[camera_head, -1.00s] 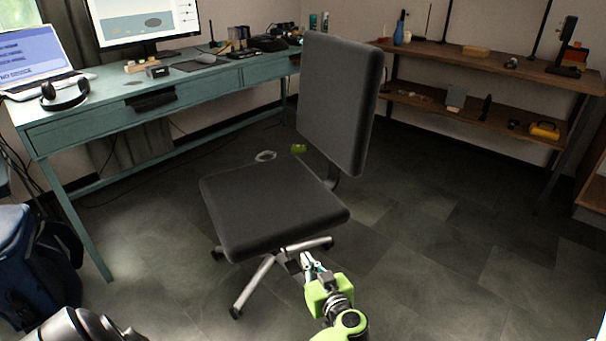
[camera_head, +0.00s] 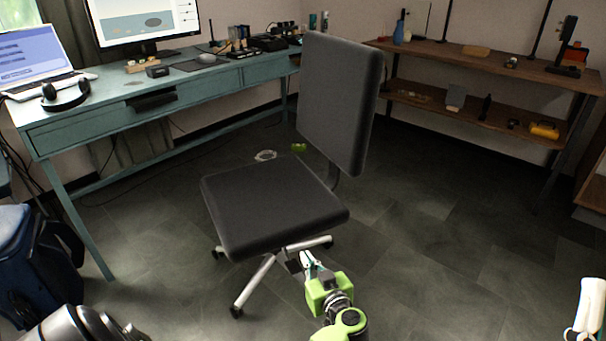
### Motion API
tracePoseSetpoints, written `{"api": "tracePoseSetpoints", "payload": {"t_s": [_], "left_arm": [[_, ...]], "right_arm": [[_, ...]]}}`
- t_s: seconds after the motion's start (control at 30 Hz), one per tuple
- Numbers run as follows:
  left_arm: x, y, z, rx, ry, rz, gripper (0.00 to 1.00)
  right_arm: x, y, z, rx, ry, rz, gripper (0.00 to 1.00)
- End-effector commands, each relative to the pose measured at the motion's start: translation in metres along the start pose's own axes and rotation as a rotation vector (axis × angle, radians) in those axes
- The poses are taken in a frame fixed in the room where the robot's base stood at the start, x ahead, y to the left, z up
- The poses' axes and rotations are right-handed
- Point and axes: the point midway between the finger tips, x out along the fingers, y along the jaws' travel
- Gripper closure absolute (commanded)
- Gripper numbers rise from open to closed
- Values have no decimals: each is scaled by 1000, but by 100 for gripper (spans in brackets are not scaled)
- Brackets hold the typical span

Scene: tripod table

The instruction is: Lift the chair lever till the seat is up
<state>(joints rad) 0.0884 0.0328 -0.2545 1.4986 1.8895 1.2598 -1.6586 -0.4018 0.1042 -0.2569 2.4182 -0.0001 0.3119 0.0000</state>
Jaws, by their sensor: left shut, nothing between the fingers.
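The office chair has a dark grey seat (camera_head: 270,205) and a tall backrest (camera_head: 340,100), on a silver base (camera_head: 256,285) with casters. The seat is level above the base. My left gripper (camera_head: 307,260), with a green body, is at the seat's front right corner, with its fingertips just under the seat edge. It is shut. A small dark piece (camera_head: 293,265) beside the fingertips may be the end of the lever; the rest of the lever is hidden by the seat and gripper. I cannot tell whether the fingers touch it.
A teal desk (camera_head: 185,95) with a laptop (camera_head: 40,62) and monitor stands behind the chair at the left. A wooden shelf (camera_head: 480,65) is at the back right. A blue bag (camera_head: 35,265) sits at the left edge. The floor (camera_head: 450,270) right of the chair is clear.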

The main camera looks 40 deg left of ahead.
Motion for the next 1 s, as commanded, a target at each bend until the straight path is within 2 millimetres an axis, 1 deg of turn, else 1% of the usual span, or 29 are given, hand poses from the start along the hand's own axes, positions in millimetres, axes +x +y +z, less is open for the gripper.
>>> {"api": "tracePoseSetpoints", "payload": {"t_s": [0.6, 1.0], "left_arm": [[-1, 0, -4, 0, -1, 0, 100], [-2, 0, -7, 0, -1, 0, 100]], "right_arm": [[-3, 2, 27, -3, -129, 6, 63], [-3, 4, 41, -7, -199, 8, 63]]}}
